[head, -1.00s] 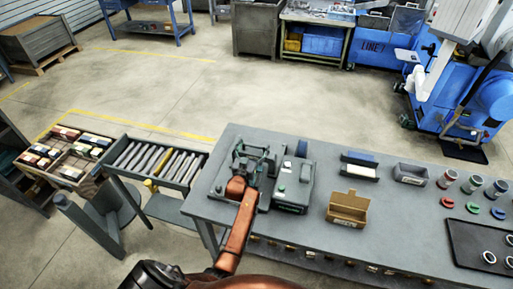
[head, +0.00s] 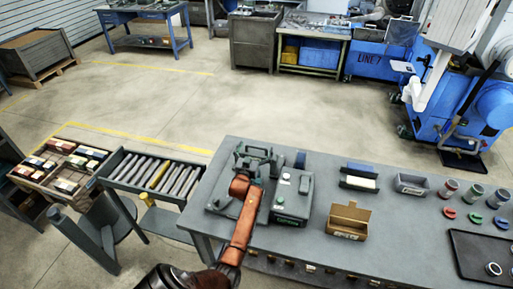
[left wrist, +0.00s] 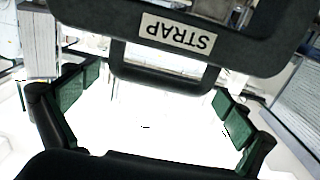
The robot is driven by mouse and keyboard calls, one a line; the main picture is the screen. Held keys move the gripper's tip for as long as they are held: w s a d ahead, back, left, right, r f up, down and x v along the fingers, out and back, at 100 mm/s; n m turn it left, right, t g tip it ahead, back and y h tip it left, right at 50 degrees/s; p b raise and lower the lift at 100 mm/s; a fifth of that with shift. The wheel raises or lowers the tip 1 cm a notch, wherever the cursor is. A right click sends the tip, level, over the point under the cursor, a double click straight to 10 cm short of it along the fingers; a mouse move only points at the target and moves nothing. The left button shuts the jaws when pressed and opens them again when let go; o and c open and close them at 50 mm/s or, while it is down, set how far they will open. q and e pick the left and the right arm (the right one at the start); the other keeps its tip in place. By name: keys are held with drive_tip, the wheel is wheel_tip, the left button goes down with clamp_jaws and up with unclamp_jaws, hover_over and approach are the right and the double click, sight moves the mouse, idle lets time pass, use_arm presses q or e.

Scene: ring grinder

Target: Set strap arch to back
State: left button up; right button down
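The strap arch (left wrist: 240,50) is a dark bar with a "STRAP" label that reads upside down and a smaller loop below it. It fills the top of the left wrist view. My left gripper (left wrist: 150,115) is open, its green-padded fingers wide apart at left and right with nothing visible between them. I cannot tell whether it touches the arch. In the head view the left gripper (head: 257,163) is over the grinder fixture (head: 222,204) on the bench; the arch is hard to separate from it there. My right gripper is out of view.
A control box (head: 291,197) with buttons stands just right of the fixture. Further right are an open cardboard box (head: 347,221), a grey bin (head: 411,184), colored rings and a dark tray (head: 470,262).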

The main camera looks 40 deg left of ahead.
use_arm(q)
drive_tip(key=v, duration=1.2)
